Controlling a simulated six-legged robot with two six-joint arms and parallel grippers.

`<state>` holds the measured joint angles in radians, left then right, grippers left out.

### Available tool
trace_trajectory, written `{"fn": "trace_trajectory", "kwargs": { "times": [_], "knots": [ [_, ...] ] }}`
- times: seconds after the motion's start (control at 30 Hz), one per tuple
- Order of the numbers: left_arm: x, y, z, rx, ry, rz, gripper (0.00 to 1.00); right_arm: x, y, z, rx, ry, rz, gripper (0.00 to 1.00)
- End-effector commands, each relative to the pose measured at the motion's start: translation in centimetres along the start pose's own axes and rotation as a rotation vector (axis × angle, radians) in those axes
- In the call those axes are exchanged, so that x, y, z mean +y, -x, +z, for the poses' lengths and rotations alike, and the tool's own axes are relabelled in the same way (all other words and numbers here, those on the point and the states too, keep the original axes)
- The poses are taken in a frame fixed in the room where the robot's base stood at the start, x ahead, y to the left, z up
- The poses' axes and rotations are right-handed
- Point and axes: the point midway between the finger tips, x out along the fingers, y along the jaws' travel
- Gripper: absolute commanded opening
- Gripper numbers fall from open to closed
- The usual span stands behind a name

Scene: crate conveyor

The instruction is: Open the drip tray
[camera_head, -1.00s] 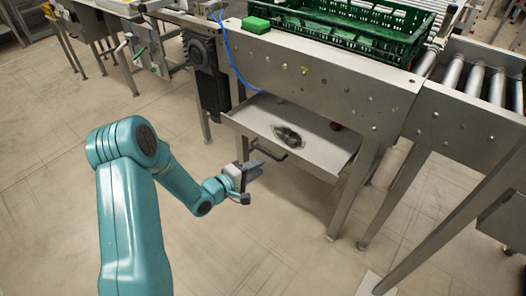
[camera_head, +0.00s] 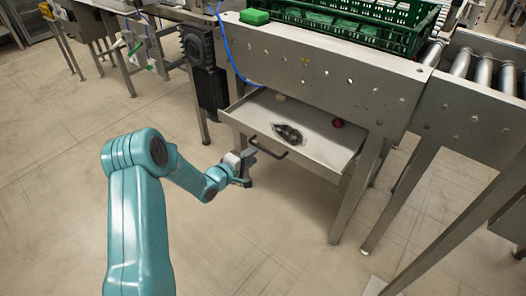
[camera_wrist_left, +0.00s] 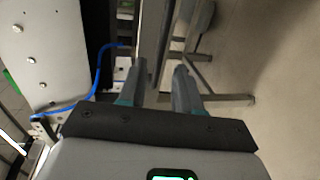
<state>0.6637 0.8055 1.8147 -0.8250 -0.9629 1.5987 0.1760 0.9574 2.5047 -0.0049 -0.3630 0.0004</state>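The drip tray (camera_head: 322,150) is a shallow metal tray that sticks out from under the conveyor frame, part way open, with a dark bar handle (camera_head: 268,147) on its front. A dark patch (camera_head: 288,133) and a small dark red thing (camera_head: 337,122) lie in it. My left gripper (camera_head: 248,160) is just in front of the tray, close to the handle's left end. In the left wrist view its two fingers (camera_wrist_left: 160,90) are apart, with nothing clearly held between them. I cannot tell whether they touch the handle. My right gripper is not in view.
A green crate (camera_head: 350,30) and a green block (camera_head: 255,16) stand on top of the conveyor. A blue cable (camera_head: 228,50) hangs left of the tray. Metal legs (camera_head: 350,200) stand at the right. The floor (camera_head: 260,235) before the tray is clear.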

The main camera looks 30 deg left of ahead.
Motion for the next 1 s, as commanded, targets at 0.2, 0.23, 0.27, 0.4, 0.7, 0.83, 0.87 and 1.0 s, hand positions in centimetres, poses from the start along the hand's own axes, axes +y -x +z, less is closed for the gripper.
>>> {"fn": "trace_trajectory", "kwargs": {
  "times": [0.2,0.23,0.27,0.4,0.7,0.83,0.87,1.0],
  "knots": [
    [-0.1,-4.7,0.1,-0.001,0.0,0.002,0.33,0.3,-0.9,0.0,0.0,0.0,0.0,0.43],
    [-0.1,-5.2,0.0,-0.001,-0.001,0.001,0.33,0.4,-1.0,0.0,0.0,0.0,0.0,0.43],
    [-0.1,-5.5,0.0,-0.001,-0.001,0.001,0.33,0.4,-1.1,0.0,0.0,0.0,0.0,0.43],
    [-0.1,-6.7,0.0,0.0,0.0,-0.001,0.33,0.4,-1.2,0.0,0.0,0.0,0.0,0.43],
    [0.1,-7.0,0.0,0.0,0.001,0.0,0.33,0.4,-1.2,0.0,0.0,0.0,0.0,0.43],
    [0.0,-7.0,0.0,0.0,0.001,0.0,0.0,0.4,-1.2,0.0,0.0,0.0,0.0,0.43],
    [0.0,-7.0,0.0,0.0,0.0,0.0,0.0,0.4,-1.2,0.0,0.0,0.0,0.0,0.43],
    [0.0,-6.9,0.0,0.0,0.0,0.0,0.0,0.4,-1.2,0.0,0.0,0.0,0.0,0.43]
  ]
}}
